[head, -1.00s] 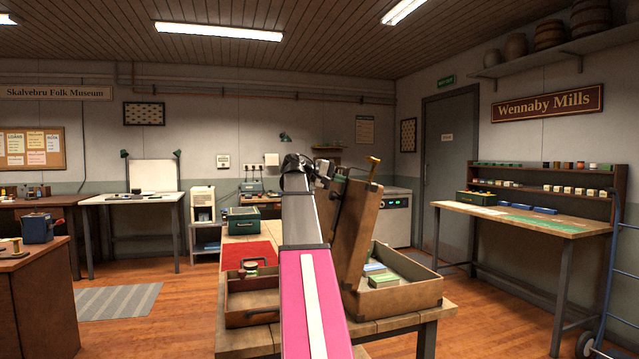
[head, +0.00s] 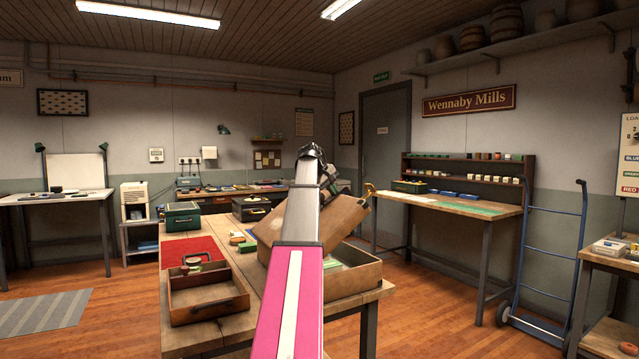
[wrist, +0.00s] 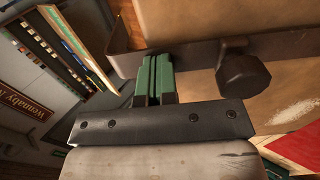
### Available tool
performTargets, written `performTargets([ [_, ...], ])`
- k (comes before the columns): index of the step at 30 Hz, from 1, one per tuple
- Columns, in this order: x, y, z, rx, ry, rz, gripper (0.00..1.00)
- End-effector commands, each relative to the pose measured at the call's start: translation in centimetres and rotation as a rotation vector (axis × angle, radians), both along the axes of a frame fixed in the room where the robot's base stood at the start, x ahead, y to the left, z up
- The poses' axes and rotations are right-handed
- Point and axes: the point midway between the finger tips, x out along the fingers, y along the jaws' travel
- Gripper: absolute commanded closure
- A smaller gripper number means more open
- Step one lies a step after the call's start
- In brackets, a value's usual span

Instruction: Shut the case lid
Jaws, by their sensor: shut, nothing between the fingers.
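The wooden case (head: 362,287) stands open on the bench, with green and pale items partly visible inside. Its lid (head: 335,219) is hinged on the left and leans to the right over the case, partly down, with a gap beneath its free edge. A brass-coloured piece (head: 370,189) sticks up at that edge. My arm hides part of the lid and case. My gripper (head: 333,186) is behind the arm at the lid's upper side. In the wrist view, its green fingers (wrist: 153,78) are together and empty, close to the lid's dark edge and knob (wrist: 242,75); contact is unclear.
A wooden tray (head: 208,303) and red mat (head: 190,254) lie left of the case. A green box (head: 182,217) and dark case (head: 251,208) stand farther back. A hand truck (head: 548,260) stands at right. Open floor lies right of the bench.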

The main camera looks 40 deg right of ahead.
Motion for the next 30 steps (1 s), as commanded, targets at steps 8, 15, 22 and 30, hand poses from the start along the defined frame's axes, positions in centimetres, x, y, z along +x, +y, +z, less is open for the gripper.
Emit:
performTargets([
  [8, -1.3, -4.6, -5.3, -0.005, 0.004, -0.001, 1.0],
  [15, -1.9, -7.8, -10.1, 0.118, -0.029, -0.001, 1.0],
  [22, -2.4, -9.5, -14.7, 0.262, -0.065, -0.001, 1.0],
  [30, -2.6, -10.2, -17.8, 0.357, -0.09, 0.0, 1.0],
])
